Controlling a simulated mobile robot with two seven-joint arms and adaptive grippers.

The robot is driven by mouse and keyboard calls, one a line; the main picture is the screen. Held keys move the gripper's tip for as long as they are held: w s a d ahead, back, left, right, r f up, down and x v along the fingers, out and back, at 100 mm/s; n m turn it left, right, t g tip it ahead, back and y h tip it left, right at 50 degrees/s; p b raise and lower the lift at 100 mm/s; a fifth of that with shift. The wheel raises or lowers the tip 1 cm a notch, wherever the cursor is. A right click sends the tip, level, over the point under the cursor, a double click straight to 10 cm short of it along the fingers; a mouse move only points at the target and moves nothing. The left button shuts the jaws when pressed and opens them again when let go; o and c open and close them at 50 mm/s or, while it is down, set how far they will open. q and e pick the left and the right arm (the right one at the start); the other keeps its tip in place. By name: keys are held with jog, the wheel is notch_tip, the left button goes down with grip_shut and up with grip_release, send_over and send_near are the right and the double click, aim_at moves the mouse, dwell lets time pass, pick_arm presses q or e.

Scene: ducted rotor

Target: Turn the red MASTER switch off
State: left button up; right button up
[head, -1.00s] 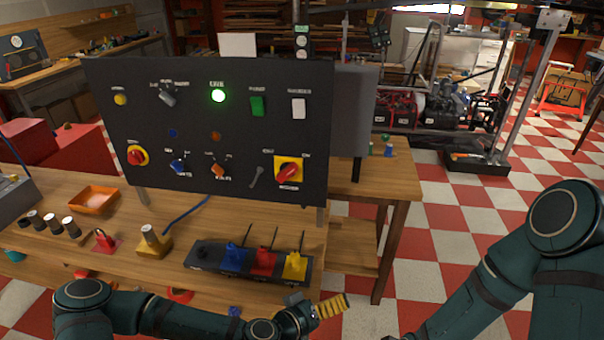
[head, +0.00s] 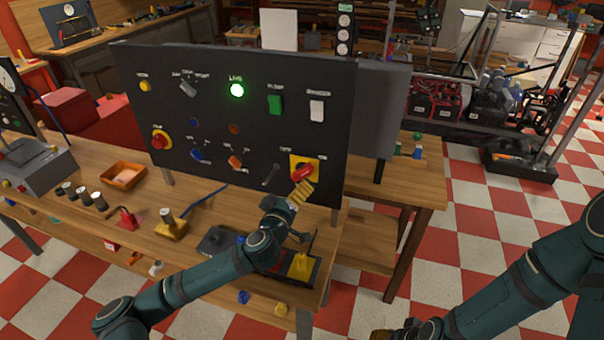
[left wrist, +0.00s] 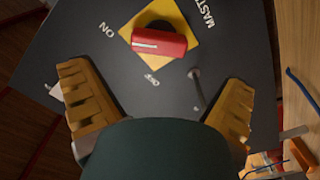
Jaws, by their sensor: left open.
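The red MASTER switch (head: 303,173) is a rotary handle on a yellow plate at the lower right of the black panel (head: 215,120). In the left wrist view the red handle (left wrist: 159,43) lies nearly crosswise, with its white mark at the left end, on the side of the ON label (left wrist: 107,31). The OFF label (left wrist: 151,80) is below it. My left gripper (head: 302,192) is open and empty, just in front of and below the switch. Its two yellow fingers (left wrist: 157,88) are wide apart, with no visible contact. My right gripper (head: 392,335) is mostly cut off at the bottom edge.
A green LIVE lamp (head: 237,90) glows on the panel. A small grey toggle lever (head: 270,175) stands just left of the switch. Below my left arm, a dark block with a yellow part (head: 302,265) sits on the wooden bench (head: 205,262). An orange tray (head: 123,176) is farther left.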

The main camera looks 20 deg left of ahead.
aim_at(301, 176)
pick_arm(q)
jog(key=w, duration=0.7)
jog(key=shift+w+d, duration=0.15)
jog(key=shift+w, duration=0.15)
jog(key=c, duration=1)
